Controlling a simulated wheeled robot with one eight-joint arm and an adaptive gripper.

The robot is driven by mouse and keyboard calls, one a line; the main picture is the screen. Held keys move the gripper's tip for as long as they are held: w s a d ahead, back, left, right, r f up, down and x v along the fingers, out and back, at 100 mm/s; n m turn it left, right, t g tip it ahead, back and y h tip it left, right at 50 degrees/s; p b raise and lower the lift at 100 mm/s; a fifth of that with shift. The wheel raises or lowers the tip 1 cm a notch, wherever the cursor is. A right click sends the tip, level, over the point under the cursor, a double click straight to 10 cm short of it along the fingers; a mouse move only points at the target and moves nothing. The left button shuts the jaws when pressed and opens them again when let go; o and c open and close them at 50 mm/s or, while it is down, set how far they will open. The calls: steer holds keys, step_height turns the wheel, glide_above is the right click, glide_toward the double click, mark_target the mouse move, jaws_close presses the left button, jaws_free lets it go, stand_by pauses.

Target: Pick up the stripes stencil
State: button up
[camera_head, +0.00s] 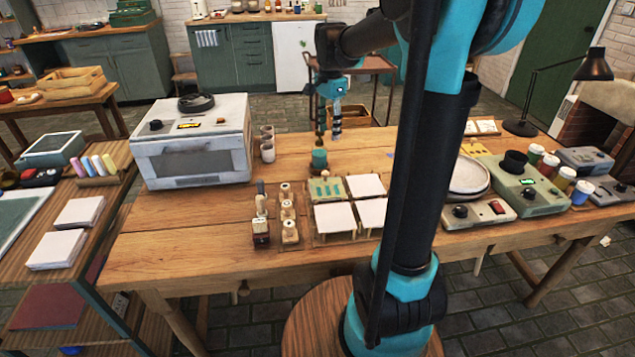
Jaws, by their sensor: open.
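My gripper (328,132) is open and empty, pointing down over the back middle of the wooden table (215,215). A small teal pot (319,160) stands below its fingers. In front of it is a rack with several square panels. The back left panel (327,190) is green with pale yellow marks. The others look plain white: back right (366,186), front left (335,218) and front right (372,212). I cannot tell for sure which panel is the stripes stencil. My arm stands just right of the rack.
A grey kiln-like box (192,145) stands left on the table, with small cups (267,147) beside it. Wooden stamps or bottles (288,212) stand left of the rack. Plates (467,177), a green device (520,185) and paint jars (565,178) are at right. The table's front left is bare.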

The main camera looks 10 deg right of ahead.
glide_toward(326, 172)
steer(key=f, duration=0.5)
steer(key=shift+d+f, duration=0.1)
steer(key=shift+d, duration=0.2)
steer(key=shift+a+f, duration=0.15)
steer(key=shift+f, duration=1.15)
steer(key=shift+a+f, duration=0.15)
steer(key=shift+f, duration=1.1)
jaws_close()
